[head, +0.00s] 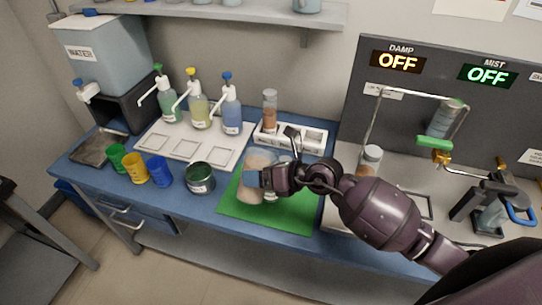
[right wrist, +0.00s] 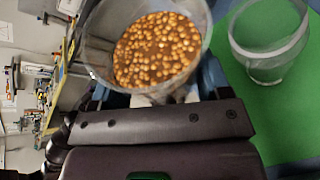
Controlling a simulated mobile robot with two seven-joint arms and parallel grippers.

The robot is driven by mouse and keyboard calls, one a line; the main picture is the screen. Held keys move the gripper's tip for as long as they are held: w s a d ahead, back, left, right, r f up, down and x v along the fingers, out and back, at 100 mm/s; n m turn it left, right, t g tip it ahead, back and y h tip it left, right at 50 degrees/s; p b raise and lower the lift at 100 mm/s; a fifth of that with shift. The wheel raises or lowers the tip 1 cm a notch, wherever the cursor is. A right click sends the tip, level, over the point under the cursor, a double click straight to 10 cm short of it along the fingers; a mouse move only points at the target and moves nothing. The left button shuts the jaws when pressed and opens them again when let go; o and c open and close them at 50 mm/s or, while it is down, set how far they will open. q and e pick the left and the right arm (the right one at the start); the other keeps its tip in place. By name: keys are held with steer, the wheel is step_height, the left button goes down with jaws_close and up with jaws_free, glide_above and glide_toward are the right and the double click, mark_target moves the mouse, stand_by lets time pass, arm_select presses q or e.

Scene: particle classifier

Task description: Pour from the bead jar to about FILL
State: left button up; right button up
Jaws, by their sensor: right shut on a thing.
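The bead jar (head: 258,160) is a wide clear vessel of tan beads. My right gripper (head: 268,178) is shut on it above the green mat (head: 228,208), its fingers partly hiding it. In the right wrist view the jar (right wrist: 202,30) shows its open mouth, with orange-brown beads lying inside. A clear cup (right wrist: 265,70) stands on the green mat beside the jar, apart from it in that picture. A pale band runs around the cup, and no beads show in it. No FILL mark is readable. My left gripper is not in view.
A dark green pot (head: 200,179) and green, yellow (head: 134,168) and blue cups stand left of the mat. Pump bottles (head: 199,108) stand on a white tray (head: 178,148) behind. A rack (head: 310,139) is behind the mat. A capped jar (head: 370,160) stands to the right.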

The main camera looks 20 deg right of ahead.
mark_target(261, 164)
steer(key=shift+w+d+r+m, duration=0.1)
steer(key=shift+r+m, duration=0.05)
steer(key=shift+r, duration=0.4)
steer(key=shift+w+d+r+m, duration=0.1)
steer(key=shift+r+m, duration=0.05)
steer(key=shift+r, duration=0.35)
steer(key=shift+f, duration=0.1)
steer(key=shift+y+b, duration=0.3)
steer(key=shift+b, duration=0.1)
steer(key=shift+w+f+m+g+b, duration=0.1)
steer(key=shift+f+m+g+b, duration=0.15)
steer(key=shift+m+b, duration=0.4)
steer(key=shift+r+y, duration=0.15)
steer(key=shift+y, duration=0.15)
steer(key=shift+r+m+g+b, duration=0.25)
steer(key=shift+r+m+b, duration=0.2)
steer(key=shift+m, duration=0.1)
stand_by(0.4)
steer(key=shift+f+m+y+b, duration=0.3)
steer(key=shift+m+y+b, duration=0.3)
steer(key=shift+b, duration=0.45)
steer(key=shift+d+r+m+g+y+b, duration=0.1)
steer(key=shift+r+m+g+y+b, duration=0.3)
steer(key=shift+r+m, duration=0.15)
stand_by(1.6)
